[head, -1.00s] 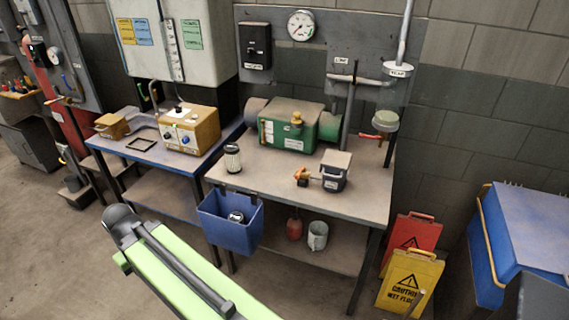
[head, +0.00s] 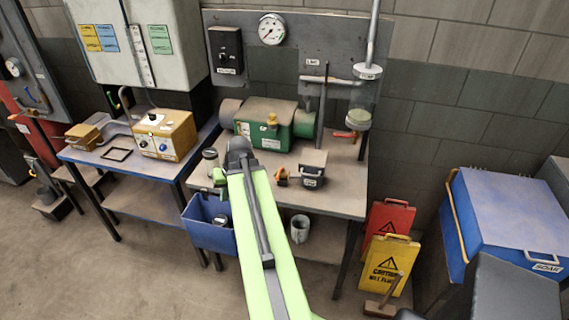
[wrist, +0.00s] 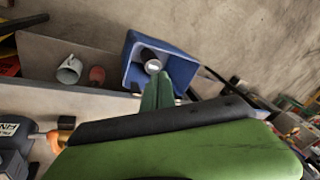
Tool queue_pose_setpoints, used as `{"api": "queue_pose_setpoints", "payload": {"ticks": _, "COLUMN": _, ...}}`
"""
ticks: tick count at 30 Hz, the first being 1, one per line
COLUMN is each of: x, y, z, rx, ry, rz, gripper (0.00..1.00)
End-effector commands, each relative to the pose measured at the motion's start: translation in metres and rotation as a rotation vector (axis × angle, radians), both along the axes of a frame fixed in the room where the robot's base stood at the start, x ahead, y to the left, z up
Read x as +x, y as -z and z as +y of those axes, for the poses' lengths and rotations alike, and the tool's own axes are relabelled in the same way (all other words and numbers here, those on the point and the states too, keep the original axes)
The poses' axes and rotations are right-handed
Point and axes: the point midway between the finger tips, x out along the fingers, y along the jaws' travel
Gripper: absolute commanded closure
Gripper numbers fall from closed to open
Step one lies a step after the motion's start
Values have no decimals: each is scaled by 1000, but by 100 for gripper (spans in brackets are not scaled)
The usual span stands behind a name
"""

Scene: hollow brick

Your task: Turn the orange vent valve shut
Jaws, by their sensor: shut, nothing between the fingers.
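An orange valve (head: 282,177) sits at the left side of a small dark box with a light lid (head: 312,168) on the bench. Orange parts of it also show at the lower left of the wrist view (wrist: 52,138). A red-orange lever (head: 345,135) sits beside a clear bowl under the pipe, farther back. My green gripper (wrist: 166,88) is shut and empty in the wrist view, pointing toward the blue bin. The gripper is apart from the orange valve.
The blue bin (head: 198,231) hangs at the bench's front edge and holds a dark canister (wrist: 151,60). A green unit (head: 262,137) stands at the bench's back. A jar (head: 209,160) stands left of my arm. Yellow (head: 387,267) and red (head: 388,218) signs stand right of the bench.

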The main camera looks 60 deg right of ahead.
Motion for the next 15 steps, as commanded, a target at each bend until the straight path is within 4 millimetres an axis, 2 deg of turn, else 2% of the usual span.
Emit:
{"api": "queue_pose_setpoints", "payload": {"ticks": 1, "x": -27, "y": -22, "z": -45, "rx": 2, "ry": 91, "rz": -37, "gripper": 100}}
{"api": "queue_pose_setpoints", "payload": {"ticks": 3, "x": -64, "y": -38, "z": -97, "rx": -1, "ry": 201, "rz": -92, "gripper": 100}}
{"api": "queue_pose_setpoints", "payload": {"ticks": 6, "x": -117, "y": -57, "z": -156, "rx": -15, "ry": 335, "rz": -158, "gripper": 100}}
{"api": "queue_pose_setpoints", "payload": {"ticks": 10, "x": -171, "y": -73, "z": -202, "rx": -35, "ry": 452, "rz": -215, "gripper": 100}}
{"api": "queue_pose_setpoints", "payload": {"ticks": 12, "x": -187, "y": -77, "z": -214, "rx": -42, "ry": 485, "rz": -231, "gripper": 100}}
{"api": "queue_pose_setpoints", "payload": {"ticks": 15, "x": -196, "y": -78, "z": -220, "rx": -47, "ry": 503, "rz": -240, "gripper": 100}}
